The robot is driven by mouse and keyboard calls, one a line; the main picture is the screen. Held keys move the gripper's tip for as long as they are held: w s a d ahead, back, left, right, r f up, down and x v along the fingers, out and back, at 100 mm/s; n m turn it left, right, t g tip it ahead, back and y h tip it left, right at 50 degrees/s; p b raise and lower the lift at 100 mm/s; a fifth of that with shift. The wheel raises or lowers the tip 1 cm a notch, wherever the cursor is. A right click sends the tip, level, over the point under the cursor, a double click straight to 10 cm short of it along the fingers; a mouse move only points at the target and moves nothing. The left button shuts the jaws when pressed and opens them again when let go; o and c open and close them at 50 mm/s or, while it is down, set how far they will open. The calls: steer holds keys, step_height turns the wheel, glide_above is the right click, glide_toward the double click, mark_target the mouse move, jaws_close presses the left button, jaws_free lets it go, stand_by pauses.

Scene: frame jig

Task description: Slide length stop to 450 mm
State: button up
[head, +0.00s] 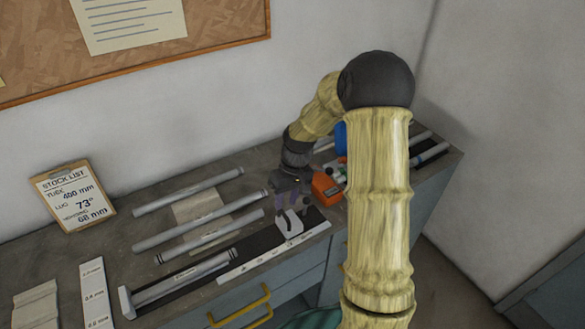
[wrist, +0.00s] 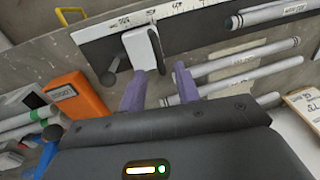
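The length stop (head: 289,222) is a pale block on the dark rail of the jig (head: 262,244), towards the rail's right end. In the wrist view the stop (wrist: 143,48) stands beside the white printed scale (wrist: 110,27), with a dark round knob (wrist: 111,74) next to it. My gripper (head: 290,203) is just above and behind the stop. In the wrist view my gripper's two purple fingers (wrist: 160,70) are apart with nothing between them. The left finger's tip is close to the stop's lower edge; I cannot tell whether they touch. The exact scale reading at the stop is unclear.
Several grey tubes (head: 198,230) lie behind the rail, and one tube (head: 190,275) lies at its left end. An orange box (head: 327,188) stands close right of my gripper. A stock list clipboard (head: 72,197) leans at the back left. A yellow drawer handle (head: 240,312) sticks out below.

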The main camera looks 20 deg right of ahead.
step_height(320, 180, up, 14)
steer(key=d+b, duration=0.2)
steer(key=shift+w+d+f, duration=0.2)
steer(key=shift+d, duration=0.1)
steer(key=shift+w, duration=0.1)
steer(key=shift+a, duration=0.1)
steer(key=s+a+f+m+t+h, duration=0.1)
steer(key=s+f, duration=0.2)
steer(key=s, duration=0.5)
steer(key=s+a+f+m+t+h, duration=0.1)
steer(key=s+a+f+t, duration=0.1)
steer(key=s, duration=0.7)
steer(key=shift+s+a+f+m, duration=0.15)
steer(key=shift+a+f+m, duration=0.15)
steer(key=shift+f, duration=0.4)
